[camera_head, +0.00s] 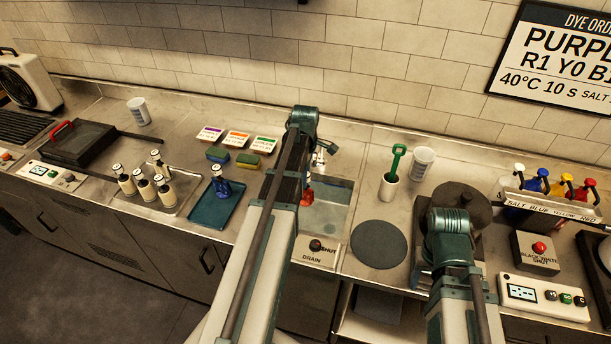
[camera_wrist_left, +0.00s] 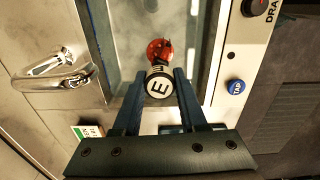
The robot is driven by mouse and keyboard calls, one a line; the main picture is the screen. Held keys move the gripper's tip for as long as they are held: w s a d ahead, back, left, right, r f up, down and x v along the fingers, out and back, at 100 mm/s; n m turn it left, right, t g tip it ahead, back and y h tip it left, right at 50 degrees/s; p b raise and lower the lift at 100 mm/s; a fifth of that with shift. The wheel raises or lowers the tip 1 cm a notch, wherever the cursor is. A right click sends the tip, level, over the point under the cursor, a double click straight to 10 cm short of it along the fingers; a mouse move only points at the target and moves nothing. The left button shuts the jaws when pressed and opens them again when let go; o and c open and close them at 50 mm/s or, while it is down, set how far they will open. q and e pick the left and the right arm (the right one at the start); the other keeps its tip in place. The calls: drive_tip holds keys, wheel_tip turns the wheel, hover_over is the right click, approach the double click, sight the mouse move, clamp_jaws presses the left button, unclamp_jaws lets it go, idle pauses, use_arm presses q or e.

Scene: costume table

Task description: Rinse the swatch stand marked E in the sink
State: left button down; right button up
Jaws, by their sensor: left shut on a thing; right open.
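My left gripper (camera_wrist_left: 160,88) is shut on the swatch stand marked E (camera_wrist_left: 158,86), which has a round white top with a black E, a dark neck and a red lower part. It is over the sink (camera_wrist_left: 190,30); its height above the basin floor is hard to tell. In the head view my left arm hides most of the gripper, and a bit of the red stand (camera_head: 308,195) shows beside it at the sink (camera_head: 337,205). The tap spout (camera_wrist_left: 55,78) is at the left in the wrist view. My right gripper (camera_head: 448,222) is open, mostly hidden by its own wrist.
A blue button (camera_wrist_left: 236,86) and a drain knob (camera_head: 316,245) are by the sink. Several cream stands (camera_head: 145,186) sit on a tray, left, and a blue one (camera_head: 221,187) on a blue mat. A grey disc (camera_head: 379,244) lies right of the sink.

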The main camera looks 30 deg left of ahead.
sight(311, 203)
use_arm(q)
drive_tip(key=shift+f+b, duration=6.3)
drive_tip(key=shift+f, duration=0.3)
drive_tip(key=shift+a, duration=0.1)
drive_tip(key=shift+s+a, duration=0.25)
drive_tip(key=shift+a, duration=0.75)
drive_tip(key=shift+d, duration=0.1)
drive_tip(key=shift+w+d, duration=0.25)
drive_tip(key=shift+d, duration=0.85)
drive_tip(key=shift+w+d, duration=0.25)
drive_tip(key=shift+d, duration=0.8)
drive_tip(key=shift+a, duration=0.2)
